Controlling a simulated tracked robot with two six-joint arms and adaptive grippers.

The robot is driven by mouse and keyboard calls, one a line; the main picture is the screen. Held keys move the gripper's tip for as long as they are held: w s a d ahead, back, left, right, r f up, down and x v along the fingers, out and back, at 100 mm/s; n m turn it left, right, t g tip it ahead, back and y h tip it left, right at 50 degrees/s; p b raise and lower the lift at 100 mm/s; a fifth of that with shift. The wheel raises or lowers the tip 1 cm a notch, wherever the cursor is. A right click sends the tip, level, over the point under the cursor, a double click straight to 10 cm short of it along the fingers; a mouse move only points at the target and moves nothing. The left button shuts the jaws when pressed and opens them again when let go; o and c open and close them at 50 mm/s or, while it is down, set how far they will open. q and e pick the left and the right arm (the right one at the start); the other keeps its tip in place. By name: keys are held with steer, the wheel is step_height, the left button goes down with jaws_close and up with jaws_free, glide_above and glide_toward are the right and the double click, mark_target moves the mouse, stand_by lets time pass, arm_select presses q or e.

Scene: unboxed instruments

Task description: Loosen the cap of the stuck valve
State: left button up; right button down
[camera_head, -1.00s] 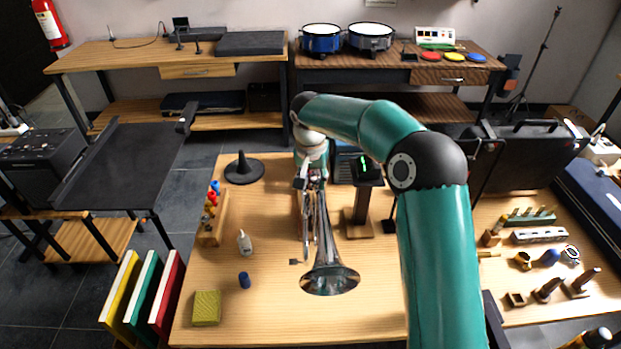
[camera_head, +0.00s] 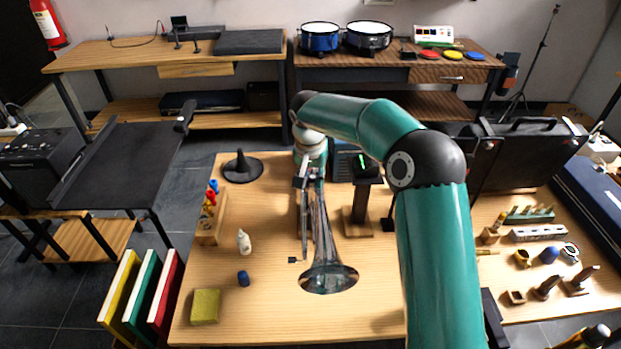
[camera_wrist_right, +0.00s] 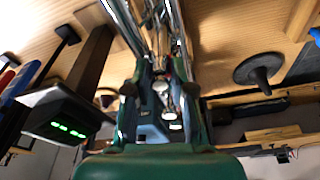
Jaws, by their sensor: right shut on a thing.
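The silver trumpet stands on the wooden table with its flared bell (camera_head: 328,279) toward me. Its tubing runs back under my right gripper (camera_head: 309,180). In the right wrist view the two dark fingers of my right gripper (camera_wrist_right: 160,92) are closed about the trumpet's valves, on a small silver valve cap (camera_wrist_right: 161,87). The exact contact is small and partly hidden by the fingers. My left gripper is in neither view.
Right of the trumpet stands a tuner with green digits (camera_head: 364,168) on a wooden post. Left are a black cone-shaped mute (camera_head: 243,168), a white bottle (camera_head: 244,241), a blue cap-like piece (camera_head: 243,278) and a yellow cloth or sponge (camera_head: 206,306).

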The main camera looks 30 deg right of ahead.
steer(key=n, duration=0.2)
steer(key=n+p, duration=0.1)
steer(key=n, duration=0.1)
steer(key=shift+a+r+t+y, duration=0.1)
steer(key=shift+t+y, duration=0.2)
steer(key=shift+w+n+y+p, duration=0.1)
steer(key=shift+n+y+p, duration=0.35)
steer(key=shift+n, duration=0.9)
steer(key=shift+n+y+p, duration=0.15)
steer(key=shift+n+p, duration=0.55)
steer(key=shift+n, duration=0.65)
steer(key=c, duration=1.2)
jaws_free()
steer(key=shift+a, duration=0.1)
